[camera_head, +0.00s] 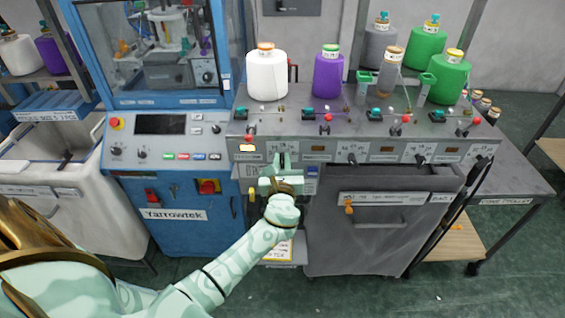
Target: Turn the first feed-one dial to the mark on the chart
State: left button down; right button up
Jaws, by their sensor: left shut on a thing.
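My left gripper (281,168) reaches up to the front panel (330,149) of the grey yarn feed bench, at its left end. It is shut at the place of the first feed-one dial, and its fingers and wrist hide the dial, so I cannot read where it points. My right gripper is out of view.
A white yarn cone (266,76), a purple cone (328,74) and green cones (444,80) stand on the bench. The blue Yarrowtek machine (180,190) is close on the left. A grey bin (370,225) fills the space under the bench.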

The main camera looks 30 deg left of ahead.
pick_arm(q)
jog(key=n+b, duration=0.1)
jog(key=n, duration=0.1)
jog(key=n+b, duration=0.1)
jog(key=n, duration=0.1)
jog(key=n+b, duration=0.2)
jog(key=shift+s+a+f+n, duration=0.25)
jog(key=shift+a+n, duration=0.1)
jog(key=shift+n, duration=0.05)
dwell(0.4)
jog(key=c, duration=1.4)
grip_release()
